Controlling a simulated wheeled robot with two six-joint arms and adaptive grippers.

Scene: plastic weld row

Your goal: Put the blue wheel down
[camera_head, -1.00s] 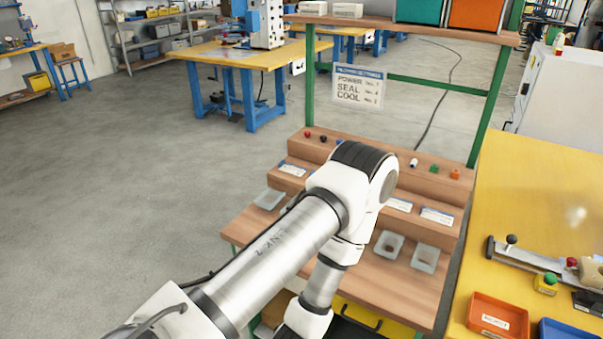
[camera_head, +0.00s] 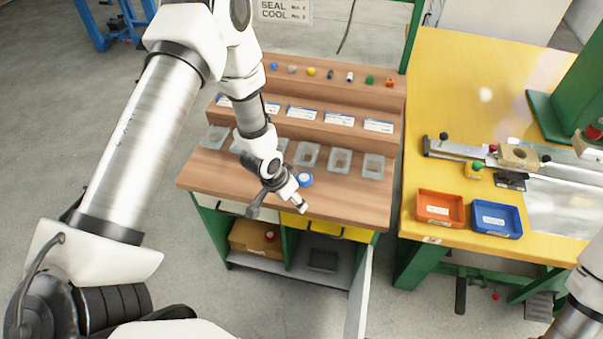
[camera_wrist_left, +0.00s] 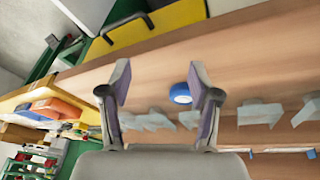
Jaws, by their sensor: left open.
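The blue wheel (camera_head: 305,180), with a white centre, rests on the wooden worktop of the bench (camera_head: 345,198), in front of the grey trays. My left gripper (camera_head: 279,208) is open over the front of the worktop, just nearer than the wheel and to its left. In the left wrist view the open fingers (camera_wrist_left: 160,78) are spread and empty. The wheel (camera_wrist_left: 181,93) shows between them in the picture, close beside the right finger. I cannot tell whether that finger touches it. My right gripper is out of view.
Several grey trays (camera_head: 307,154) line the worktop behind the wheel. Stepped shelves with labels and small coloured parts rise behind them. A yellow drawer (camera_head: 325,228) lies below the front edge. A yellow table (camera_head: 420,110) with orange (camera_head: 424,217) and blue bins (camera_head: 480,226) stands right.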

